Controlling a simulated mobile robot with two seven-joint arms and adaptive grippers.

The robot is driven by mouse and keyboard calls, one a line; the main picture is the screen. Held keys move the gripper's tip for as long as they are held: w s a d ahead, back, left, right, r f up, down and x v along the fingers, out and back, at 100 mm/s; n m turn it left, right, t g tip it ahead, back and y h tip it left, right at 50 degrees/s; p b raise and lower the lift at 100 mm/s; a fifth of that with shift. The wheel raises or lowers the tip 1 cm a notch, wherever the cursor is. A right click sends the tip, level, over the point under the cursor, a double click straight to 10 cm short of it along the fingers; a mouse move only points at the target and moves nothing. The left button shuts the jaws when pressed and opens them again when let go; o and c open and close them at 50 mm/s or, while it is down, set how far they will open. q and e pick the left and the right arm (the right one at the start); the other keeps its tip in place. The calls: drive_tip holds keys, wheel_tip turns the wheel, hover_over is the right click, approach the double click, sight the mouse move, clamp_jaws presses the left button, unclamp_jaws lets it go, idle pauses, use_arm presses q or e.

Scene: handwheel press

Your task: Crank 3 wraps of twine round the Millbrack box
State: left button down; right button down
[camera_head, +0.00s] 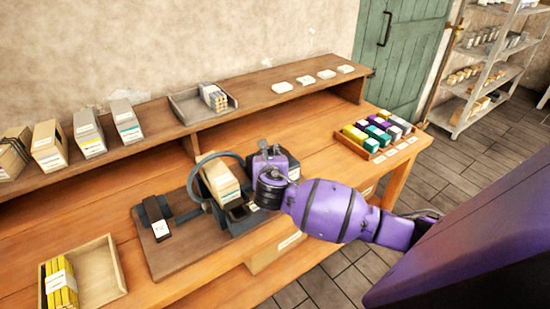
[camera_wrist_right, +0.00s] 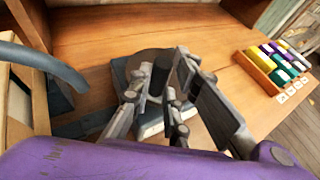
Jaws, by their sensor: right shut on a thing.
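The twine-wrapping machine stands on a dark board (camera_head: 172,258) on the workbench, with a dark ring (camera_head: 197,168) standing upright. A tan box with a pale label (camera_head: 222,183) sits in the ring; I cannot read its name. Twine on it is too small to make out. My right gripper (camera_head: 267,190) is just right of the box, at the machine's crank side. In the right wrist view my right gripper (camera_wrist_right: 163,95) is shut on a dark upright crank handle (camera_wrist_right: 161,74); the fingers partly hide it. The ring's edge (camera_wrist_right: 40,58) shows at left. My left gripper is out of view.
A shelf (camera_head: 150,163) behind holds several boxes and a grey tray (camera_head: 186,107). A tray of coloured packs (camera_head: 357,146) stands at the right; it also shows in the wrist view (camera_wrist_right: 262,75). A wooden tray (camera_head: 112,268) with yellow bundles (camera_head: 62,287) stands front left.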

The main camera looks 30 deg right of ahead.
drive_tip(key=shift+w+a+m+g+h, duration=0.25)
drive_tip(key=shift+a+m+g+h, duration=0.15)
drive_tip(key=shift+m+h, duration=0.2)
drive_tip(key=c, duration=1.8)
unclamp_jaws()
drive_tip(key=shift+d, duration=0.1)
drive_tip(key=shift+o, duration=0.2)
drive_tip(key=v, duration=1.2)
drive_tip(key=shift+o, duration=0.5)
